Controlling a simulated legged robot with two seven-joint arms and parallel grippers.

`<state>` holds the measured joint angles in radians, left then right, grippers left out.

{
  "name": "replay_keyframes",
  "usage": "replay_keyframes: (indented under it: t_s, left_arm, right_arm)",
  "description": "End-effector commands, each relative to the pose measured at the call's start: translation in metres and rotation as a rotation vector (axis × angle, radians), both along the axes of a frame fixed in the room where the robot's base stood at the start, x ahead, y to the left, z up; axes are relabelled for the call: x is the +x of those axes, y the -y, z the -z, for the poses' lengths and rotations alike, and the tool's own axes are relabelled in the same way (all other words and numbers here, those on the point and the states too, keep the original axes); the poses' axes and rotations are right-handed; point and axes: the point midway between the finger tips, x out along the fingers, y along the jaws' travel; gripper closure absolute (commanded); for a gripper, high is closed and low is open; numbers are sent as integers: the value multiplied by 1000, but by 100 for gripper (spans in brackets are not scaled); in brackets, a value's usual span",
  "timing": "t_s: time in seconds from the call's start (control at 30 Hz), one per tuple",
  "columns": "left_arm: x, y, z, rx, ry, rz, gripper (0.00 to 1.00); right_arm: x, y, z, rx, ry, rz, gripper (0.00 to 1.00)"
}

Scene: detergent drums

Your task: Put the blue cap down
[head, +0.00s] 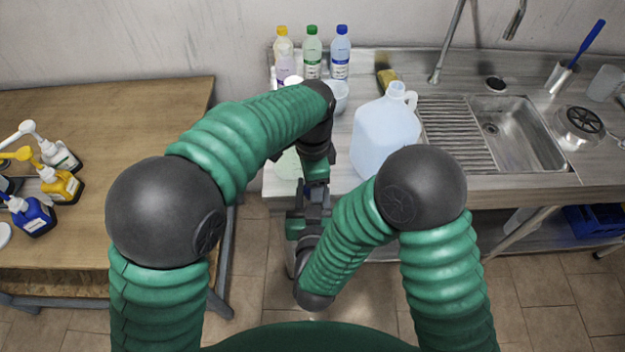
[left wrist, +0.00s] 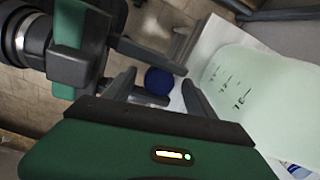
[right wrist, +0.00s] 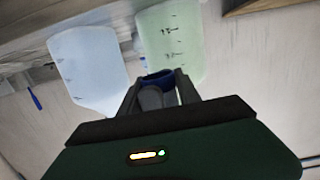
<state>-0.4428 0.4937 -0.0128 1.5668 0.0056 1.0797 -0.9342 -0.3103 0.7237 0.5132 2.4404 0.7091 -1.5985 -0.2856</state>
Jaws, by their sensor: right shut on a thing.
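The blue cap (left wrist: 158,81) is a small dark blue round piece. It also shows in the right wrist view (right wrist: 157,77), between the fingertips of my right gripper (right wrist: 160,82), which is shut on it. My left gripper (left wrist: 161,77) has its fingers apart, one on each side of the cap; I cannot tell whether they touch it. A pale green jug (left wrist: 262,95) stands beside the grippers on the counter, mostly hidden by my left arm in the head view.
A pale blue jug (head: 384,138) with an open neck stands on the counter (head: 340,178). Small bottles (head: 312,52) and a yellow sponge (head: 386,79) are behind. A sink (head: 515,135) is at right. A wooden table (head: 110,120) at left holds pump bottles (head: 62,185).

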Motion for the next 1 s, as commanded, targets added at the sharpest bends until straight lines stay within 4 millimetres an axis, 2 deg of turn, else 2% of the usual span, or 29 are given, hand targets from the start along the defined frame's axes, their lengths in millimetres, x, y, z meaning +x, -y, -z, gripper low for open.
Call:
replay_keyframes:
  t_s: [0.07, 0.43, 0.47, 0.63, 1.0]
  left_arm:
    - [0, 0, 0, 0, 0, 0, 47]
    - [0, 0, 0, 0, 1, 0, 96]
    - [0, 0, 0, 0, 1, 0, 97]
    - [0, 0, 0, 0, 1, -1, 97]
    - [0, 0, 0, 0, 0, 0, 97]
  right_arm:
    - [0, 0, 0, 0, 0, 0, 97]
    - [0, 0, 0, 0, 0, 0, 97]
    - [0, 0, 0, 0, 0, 0, 59]
    - [0, 0, 0, 0, 0, 0, 37]
    - [0, 1, 1, -1, 0, -12, 35]
